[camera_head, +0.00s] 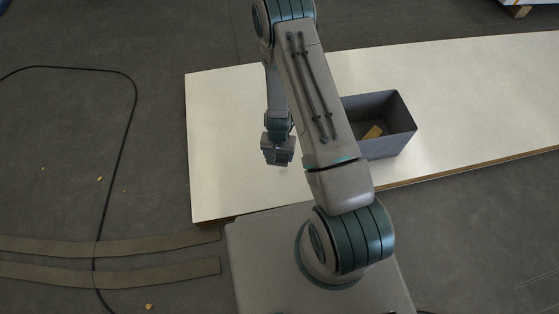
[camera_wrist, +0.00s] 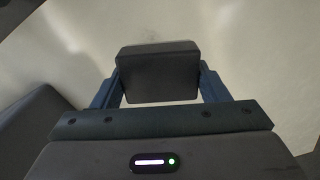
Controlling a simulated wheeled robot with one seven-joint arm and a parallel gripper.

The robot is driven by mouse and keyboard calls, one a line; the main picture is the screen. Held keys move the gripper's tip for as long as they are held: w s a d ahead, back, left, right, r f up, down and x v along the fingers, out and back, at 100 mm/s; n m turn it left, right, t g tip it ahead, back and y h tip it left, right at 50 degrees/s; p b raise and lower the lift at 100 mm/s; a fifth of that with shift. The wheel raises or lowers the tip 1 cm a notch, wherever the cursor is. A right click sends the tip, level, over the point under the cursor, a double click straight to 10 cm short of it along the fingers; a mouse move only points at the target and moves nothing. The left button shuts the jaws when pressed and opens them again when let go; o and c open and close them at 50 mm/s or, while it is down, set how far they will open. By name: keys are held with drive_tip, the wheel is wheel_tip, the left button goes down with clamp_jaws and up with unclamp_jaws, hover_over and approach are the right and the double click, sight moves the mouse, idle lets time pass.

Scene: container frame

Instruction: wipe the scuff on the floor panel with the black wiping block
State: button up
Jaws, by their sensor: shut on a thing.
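The black wiping block (camera_wrist: 158,74) sits between the two fingers of my gripper (camera_wrist: 158,86) in the wrist view, and the gripper is shut on it. In the head view my gripper (camera_head: 277,158) hangs over the pale floor panel (camera_head: 225,130), left of the grey bin. The block is hard to make out there. The panel (camera_wrist: 250,50) fills the background of the wrist view. I cannot tell whether the block touches the panel.
An open grey bin (camera_head: 392,147) with a yellowish piece (camera_head: 373,131) inside stands on the panel, right of my gripper. A black cable (camera_head: 127,130) and two flat brown strips (camera_head: 150,242) lie on the floor at left. The panel's left part is clear.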

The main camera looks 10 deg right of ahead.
sight(284, 173)
drive_tip(key=shift+s+f, duration=0.3)
drive_tip(key=shift+f, duration=0.2)
drive_tip(key=shift+s+f, duration=0.25)
drive_tip(key=shift+f, duration=0.2)
wheel_tip(284, 173, down, 8)
drive_tip(key=b, duration=0.6)
drive_tip(key=shift+r, duration=0.1)
drive_tip(key=shift+d+r, duration=0.1)
drive_tip(key=shift+d, duration=1.85)
drive_tip(key=shift+a, duration=1)
drive_tip(key=shift+a+r+p, duration=0.1)
drive_tip(key=shift+a+p, duration=0.3)
drive_tip(key=shift+a, duration=0.6)
drive_tip(key=shift+d+r+p, duration=0.1)
drive_tip(key=shift+r+p, duration=2.5)
drive_tip(key=shift+r, duration=1.25)
